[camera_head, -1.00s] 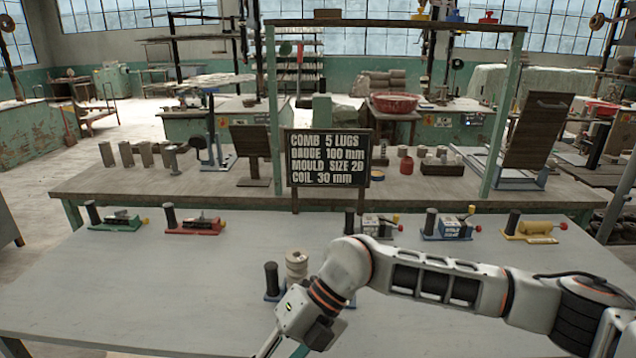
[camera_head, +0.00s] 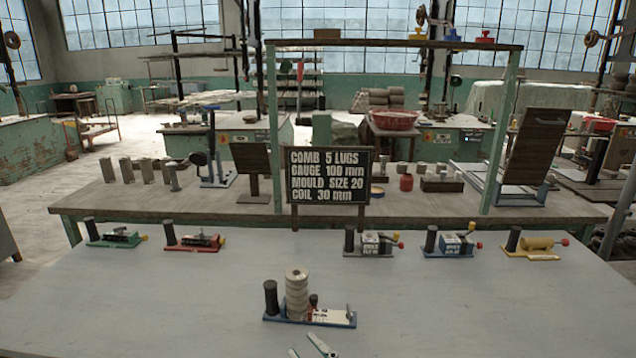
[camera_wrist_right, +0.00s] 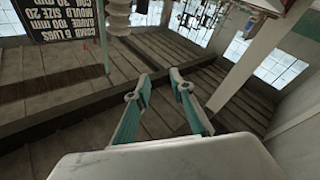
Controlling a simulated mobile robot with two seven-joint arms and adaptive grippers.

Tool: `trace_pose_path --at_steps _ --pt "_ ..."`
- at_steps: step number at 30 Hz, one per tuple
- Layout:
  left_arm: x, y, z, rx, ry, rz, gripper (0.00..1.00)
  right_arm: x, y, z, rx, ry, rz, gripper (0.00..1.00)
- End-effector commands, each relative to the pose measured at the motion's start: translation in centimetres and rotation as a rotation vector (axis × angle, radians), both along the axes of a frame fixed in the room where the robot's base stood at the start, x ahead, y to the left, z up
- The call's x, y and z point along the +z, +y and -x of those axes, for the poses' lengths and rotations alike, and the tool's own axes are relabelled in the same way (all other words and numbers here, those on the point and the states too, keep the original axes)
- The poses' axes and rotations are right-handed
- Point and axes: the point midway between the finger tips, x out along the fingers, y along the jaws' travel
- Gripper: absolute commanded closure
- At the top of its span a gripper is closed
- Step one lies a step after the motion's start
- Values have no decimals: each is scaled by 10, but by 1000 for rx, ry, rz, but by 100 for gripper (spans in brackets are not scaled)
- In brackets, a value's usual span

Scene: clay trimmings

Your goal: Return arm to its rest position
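My right gripper (camera_head: 308,348) shows only as fingertips at the bottom edge of the head view, in front of a blue-based fixture and apart from it. In the right wrist view, my right gripper (camera_wrist_right: 159,75) has its two teal-and-grey fingers apart with nothing between them. The rest of the right arm is out of the head view. My left gripper is not in view.
The blue-based fixture (camera_head: 340,318) carries a black post and a stack of pale rings (camera_head: 297,292). Several coloured fixtures line the grey table's (camera_head: 200,290) back edge. A lettered board (camera_head: 328,175) stands behind. The table's left and right front areas are clear.

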Motion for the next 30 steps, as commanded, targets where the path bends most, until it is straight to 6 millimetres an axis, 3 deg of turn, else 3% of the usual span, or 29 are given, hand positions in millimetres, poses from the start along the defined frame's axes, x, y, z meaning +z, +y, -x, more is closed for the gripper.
trace_pose_path --at_steps 1,5,9,12,15,21,30 --pt "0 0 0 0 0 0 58 -30 -22 3 -64 91 -1 77" --pt "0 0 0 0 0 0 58 -100 -77 17 -208 303 15 77" --pt "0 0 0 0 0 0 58 -171 -132 53 -333 520 49 77" --pt "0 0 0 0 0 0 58 -213 -166 86 -400 655 77 77" --pt "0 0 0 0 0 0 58 -243 -190 116 -447 760 100 77" --pt "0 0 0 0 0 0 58 -271 -215 151 -491 866 126 77" --pt "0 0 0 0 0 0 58 -273 -217 154 -494 876 129 77"
